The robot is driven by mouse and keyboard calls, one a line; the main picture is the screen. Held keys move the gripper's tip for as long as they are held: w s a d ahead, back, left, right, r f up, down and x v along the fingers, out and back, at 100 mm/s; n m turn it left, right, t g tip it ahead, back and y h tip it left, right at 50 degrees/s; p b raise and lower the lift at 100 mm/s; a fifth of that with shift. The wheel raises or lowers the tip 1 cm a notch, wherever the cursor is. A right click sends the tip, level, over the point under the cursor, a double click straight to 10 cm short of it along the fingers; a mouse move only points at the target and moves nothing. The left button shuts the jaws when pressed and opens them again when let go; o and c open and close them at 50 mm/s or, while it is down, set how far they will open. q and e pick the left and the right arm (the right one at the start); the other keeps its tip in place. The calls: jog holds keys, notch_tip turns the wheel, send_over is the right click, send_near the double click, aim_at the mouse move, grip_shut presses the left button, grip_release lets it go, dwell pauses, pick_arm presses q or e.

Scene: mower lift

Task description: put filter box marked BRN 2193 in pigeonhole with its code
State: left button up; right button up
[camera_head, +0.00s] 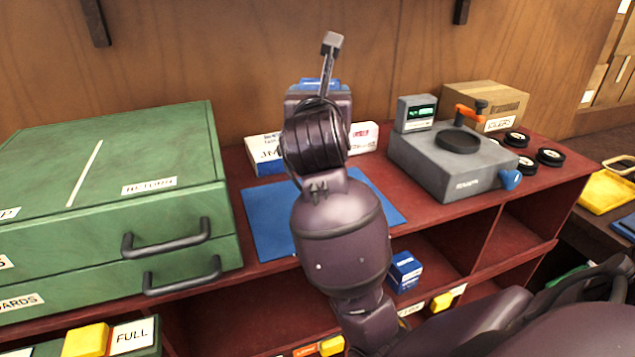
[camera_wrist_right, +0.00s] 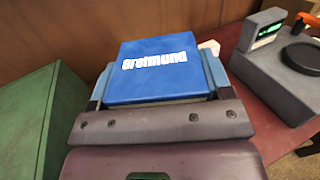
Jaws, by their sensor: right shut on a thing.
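My right gripper (camera_wrist_right: 158,85) is shut on a blue box (camera_wrist_right: 158,62) with white lettering on its face; no BRN 2193 code is readable on it. In the head view the blue box (camera_head: 320,84) shows only as a strip beyond my right wrist, above the back of the red shelf unit, and the fingertips are hidden. The red pigeonholes (camera_head: 520,228) open below the unit's top. Another blue-and-white box (camera_head: 404,271) sits in one of them. The pigeonhole labels (camera_head: 410,309) are too small or covered to read. My left gripper is not in view.
A green drawer cabinet (camera_head: 165,205) stands left. A blue mat (camera_head: 268,222) lies on the red top, with white boxes (camera_head: 265,153) behind it. A grey scale-like device (camera_head: 455,160), black discs (camera_head: 550,157) and a cardboard box (camera_head: 490,100) stand right.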

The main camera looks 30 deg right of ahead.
notch_tip(320, 180, down, 16)
jog(key=shift+w+r+b, duration=0.15)
jog(key=shift+b, duration=0.65)
jog(key=o, duration=1.1)
jog(key=shift+f, duration=0.2)
